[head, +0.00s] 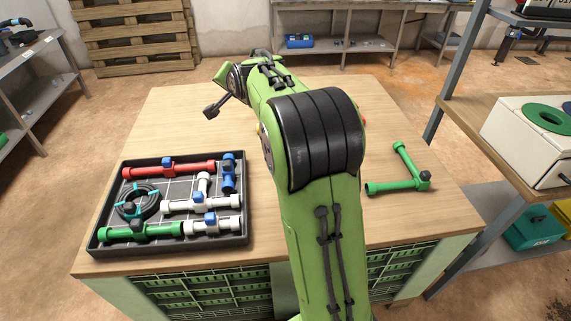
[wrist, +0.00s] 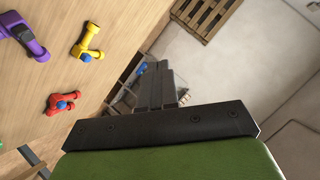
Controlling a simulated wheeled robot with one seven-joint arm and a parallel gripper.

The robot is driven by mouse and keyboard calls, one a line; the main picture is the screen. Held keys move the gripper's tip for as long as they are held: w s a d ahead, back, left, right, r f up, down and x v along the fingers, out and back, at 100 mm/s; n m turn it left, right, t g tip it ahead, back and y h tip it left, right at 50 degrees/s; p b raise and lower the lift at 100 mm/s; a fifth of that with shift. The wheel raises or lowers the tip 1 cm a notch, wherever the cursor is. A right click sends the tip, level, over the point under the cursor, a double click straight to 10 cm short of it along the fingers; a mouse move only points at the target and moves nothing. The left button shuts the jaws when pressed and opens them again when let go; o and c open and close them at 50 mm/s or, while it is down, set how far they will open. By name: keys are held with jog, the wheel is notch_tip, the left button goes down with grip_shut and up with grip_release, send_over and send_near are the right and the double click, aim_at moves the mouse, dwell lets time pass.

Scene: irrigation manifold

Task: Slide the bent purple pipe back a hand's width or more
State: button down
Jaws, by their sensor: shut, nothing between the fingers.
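The bent purple pipe (wrist: 24,36) lies on the wooden table, at the upper left of the wrist view and partly cut off by its edge. In the head view my arm hides it. My gripper (head: 212,110) is shut and empty, above the left back part of the table. In the wrist view the gripper's closed fingers (wrist: 155,85) are well apart from the purple pipe and touch nothing that I can see.
A yellow fitting (wrist: 87,42) and a red fitting (wrist: 62,102) with blue parts lie near the purple pipe. A black tray (head: 246,239) of pipes stands at the front left. A bent green pipe (head: 405,170) lies at the right. The table's back left (head: 170,110) is clear.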

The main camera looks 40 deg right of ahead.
jog(key=w+d+f+m+t+h, duration=0.25)
jog(key=w+d+f+m, duration=0.25)
jog(key=w+d+f, duration=0.6)
jog(key=w+d+f+m+t, duration=0.3)
jog(key=d+f+m, duration=0.1)
jog(key=d+f, duration=0.4)
jog(key=a+p+v, duration=0.1)
jog(key=p+v, duration=0.6)
jog(key=v, duration=1.4)
jog(key=f+b, duration=0.2)
jog(key=f, duration=0.1)
jog(key=f+b, duration=0.2)
jog(key=f, duration=0.2)
jog(key=f+b, duration=0.3)
jog(key=f, duration=0.1)
jog(key=shift+s+a, duration=0.2)
jog(key=shift+a, duration=0.05)
jog(key=shift+w+b, duration=0.25)
jog(key=shift+b, duration=0.1)
jog(key=shift+w+d+r, duration=0.1)
jog(key=shift+w+r, duration=0.15)
jog(key=shift+w, duration=0.05)
